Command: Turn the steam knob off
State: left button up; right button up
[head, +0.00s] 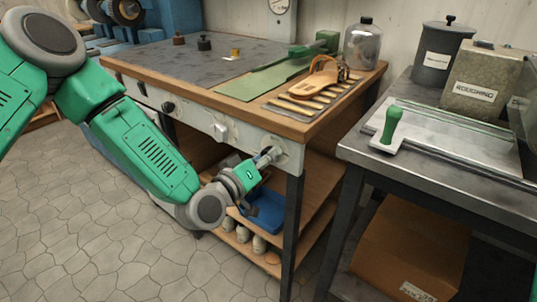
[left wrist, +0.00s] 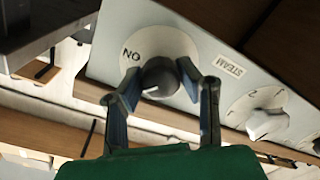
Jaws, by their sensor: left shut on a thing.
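The steam knob (left wrist: 160,77) is dark and round, on a white dial plate (left wrist: 183,42). A STEAM label (left wrist: 229,65) is beside it, and the letters ON show upside down on the plate. A pale mark on the knob points to the lower left in the left wrist view. My left gripper (left wrist: 161,88) has a finger on each side of the knob and is shut on it. In the head view my left gripper (head: 262,161) is at the right end of the workbench's front panel, and it mostly hides the knob. My right gripper is in neither view.
A white numbered knob (left wrist: 267,124) is beside the STEAM label. A grey table (head: 440,165) stands at the right. A blue tray (head: 265,212) is on the shelf below.

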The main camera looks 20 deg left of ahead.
pick_arm(q)
jog(key=n, duration=0.2)
jog(key=f+n, duration=0.1)
jog(key=shift+s+n, duration=0.25)
jog(key=shift+n, duration=0.05)
jog(key=n+b, duration=0.1)
jog(key=n, duration=0.3)
jog(key=shift+h, duration=0.3)
jog(key=shift+n+g, duration=0.3)
jog(key=o, duration=0.9)
jog(key=shift+o, duration=1.2)
jog(key=shift+a+r, duration=0.15)
jog(key=shift+r, duration=0.05)
